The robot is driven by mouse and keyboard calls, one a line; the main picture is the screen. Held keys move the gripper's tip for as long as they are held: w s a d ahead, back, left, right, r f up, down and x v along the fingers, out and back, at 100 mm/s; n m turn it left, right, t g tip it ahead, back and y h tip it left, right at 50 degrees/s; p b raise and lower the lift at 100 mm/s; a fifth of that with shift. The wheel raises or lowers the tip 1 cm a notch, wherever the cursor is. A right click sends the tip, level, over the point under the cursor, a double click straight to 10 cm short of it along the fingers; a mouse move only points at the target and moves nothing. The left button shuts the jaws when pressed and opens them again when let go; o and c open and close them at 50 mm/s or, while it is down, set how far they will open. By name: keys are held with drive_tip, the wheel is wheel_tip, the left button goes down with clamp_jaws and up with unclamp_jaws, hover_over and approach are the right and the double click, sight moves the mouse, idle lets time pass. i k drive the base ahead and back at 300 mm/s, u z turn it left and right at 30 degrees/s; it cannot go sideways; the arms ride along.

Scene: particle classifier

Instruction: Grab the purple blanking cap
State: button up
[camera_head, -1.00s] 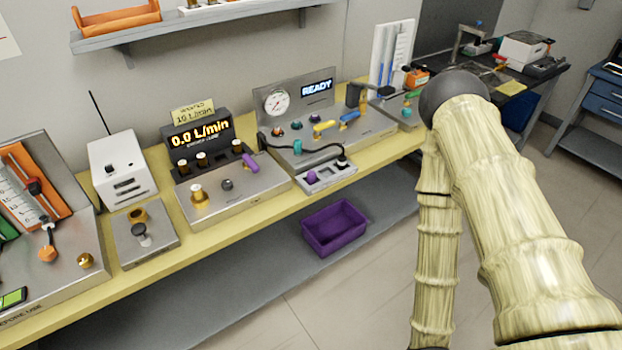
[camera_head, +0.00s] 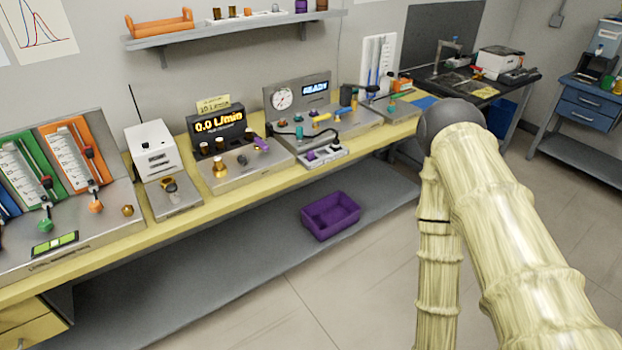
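A small round purple piece (camera_head: 310,156) sits in the light grey holder (camera_head: 335,158) at the front edge of the bench. It may be the purple blanking cap, but it is too small to be sure. A purple lever-like part (camera_head: 261,144) sits on the flow-meter unit (camera_head: 226,176) to its left. My arm, in a pale ribbed cover, fills the right side. My gripper is not in view.
A purple bin (camera_head: 331,215) stands on the grey lower shelf (camera_head: 240,255) under the yellow bench (camera_head: 100,248). A black cable loops by the grey holder. A dark table (camera_head: 470,85) and blue drawers (camera_head: 590,105) stand at the right. The floor before the bench is clear.

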sight(310, 154)
drive_tip(key=z, duration=1.1)
drive_tip(key=k, duration=0.1)
drive_tip(key=u, duration=2.25)
drive_tip(key=i, duration=1.3)
drive_tip(key=z, duration=0.6)
